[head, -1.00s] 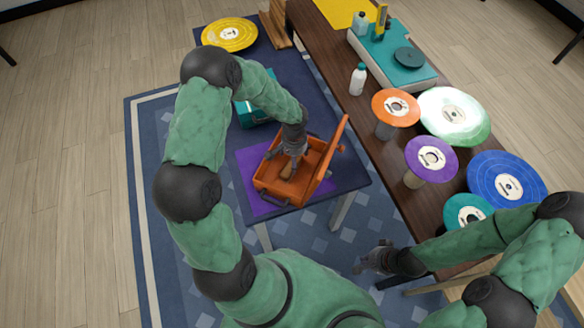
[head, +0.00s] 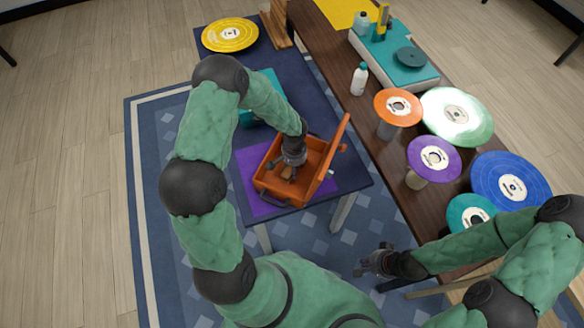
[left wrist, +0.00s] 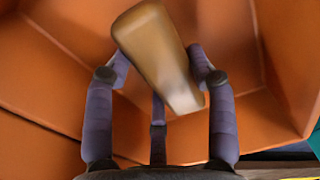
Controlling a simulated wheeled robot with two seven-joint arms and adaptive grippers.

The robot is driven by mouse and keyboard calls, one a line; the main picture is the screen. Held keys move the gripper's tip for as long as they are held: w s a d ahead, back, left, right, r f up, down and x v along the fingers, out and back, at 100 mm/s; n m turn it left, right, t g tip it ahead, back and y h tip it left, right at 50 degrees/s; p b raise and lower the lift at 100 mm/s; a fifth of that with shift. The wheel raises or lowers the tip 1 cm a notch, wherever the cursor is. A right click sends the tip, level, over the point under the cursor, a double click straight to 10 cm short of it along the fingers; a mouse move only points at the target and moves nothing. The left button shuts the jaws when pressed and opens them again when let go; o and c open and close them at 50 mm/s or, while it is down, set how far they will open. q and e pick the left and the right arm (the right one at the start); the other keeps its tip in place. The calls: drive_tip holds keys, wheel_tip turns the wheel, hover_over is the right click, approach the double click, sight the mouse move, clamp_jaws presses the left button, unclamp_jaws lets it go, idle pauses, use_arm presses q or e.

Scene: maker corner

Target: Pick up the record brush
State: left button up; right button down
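The record brush (head: 287,173) is a small tan-brown block inside the open orange case (head: 268,180). In the left wrist view the brush (left wrist: 160,60) lies at a slant between the spread fingers of my left gripper (left wrist: 160,70). It hides part of the middle finger. I cannot tell whether the side fingers touch it. In the head view my left gripper (head: 291,160) points down into the case and partly covers the brush. My right gripper (head: 372,263) is empty, its fingers apart, beside the long table.
The case's raised lid (head: 335,158) stands close to the right of my left gripper. The case sits on a purple mat (head: 250,203). A teal box (head: 262,85) is behind it. Records on stands and a white bottle (head: 359,78) line the brown table (head: 345,100).

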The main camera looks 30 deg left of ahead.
use_arm(q)
drive_tip(key=shift+c, duration=0.4)
wheel_tip(320, 180, up, 10)
drive_tip(key=p, duration=0.2)
drive_tip(key=shift+p, duration=0.35)
